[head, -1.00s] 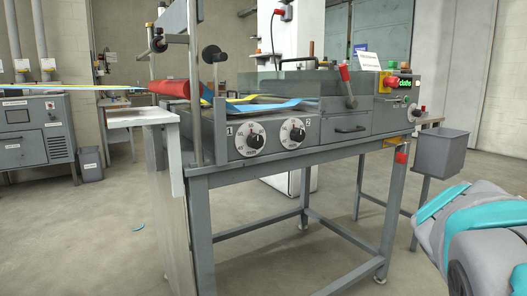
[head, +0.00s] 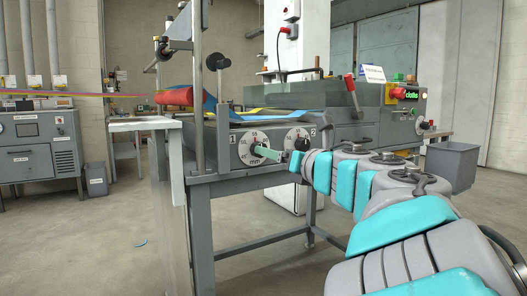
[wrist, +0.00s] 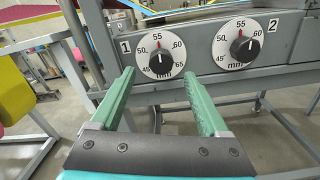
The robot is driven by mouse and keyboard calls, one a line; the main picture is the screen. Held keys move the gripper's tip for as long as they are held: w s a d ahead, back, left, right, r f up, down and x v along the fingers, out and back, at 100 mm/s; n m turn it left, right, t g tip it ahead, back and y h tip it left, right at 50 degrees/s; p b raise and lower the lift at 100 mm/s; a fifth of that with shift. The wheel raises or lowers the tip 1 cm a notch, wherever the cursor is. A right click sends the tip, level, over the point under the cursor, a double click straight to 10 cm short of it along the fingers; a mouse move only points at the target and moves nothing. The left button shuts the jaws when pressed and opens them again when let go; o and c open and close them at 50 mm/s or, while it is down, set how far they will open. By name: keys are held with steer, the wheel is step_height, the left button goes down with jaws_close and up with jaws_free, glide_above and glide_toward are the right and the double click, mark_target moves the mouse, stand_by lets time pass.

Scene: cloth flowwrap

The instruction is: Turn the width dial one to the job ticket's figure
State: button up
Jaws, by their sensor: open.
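Width dial one (wrist: 147,66) is a round white dial with a black knob and marks 45 to 65 mm, on the machine's grey front panel beside a "1" label. It also shows in the head view (head: 247,140), partly covered by my gripper. My gripper (wrist: 157,74) is open and empty, its green fingers pointing at dial one with the knob between them in the picture. I cannot tell whether they touch it. The knob's exact setting is hard to read. A white card (head: 373,73) stands on the machine; its text is unreadable.
Dial two (wrist: 228,55), a similar dial, sits close to the right of dial one. Blue and yellow cloth (head: 265,115) and a red roll (head: 175,96) lie above the panel. A grey bin (head: 450,165) is at the right. A white side plate (head: 145,124) juts out left.

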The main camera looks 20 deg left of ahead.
steer(key=shift+p+x, duration=0.35)
steer(key=shift+x, duration=3.25)
steer(key=shift+w, duration=0.1)
steer(key=shift+c, duration=0.3)
jaws_close()
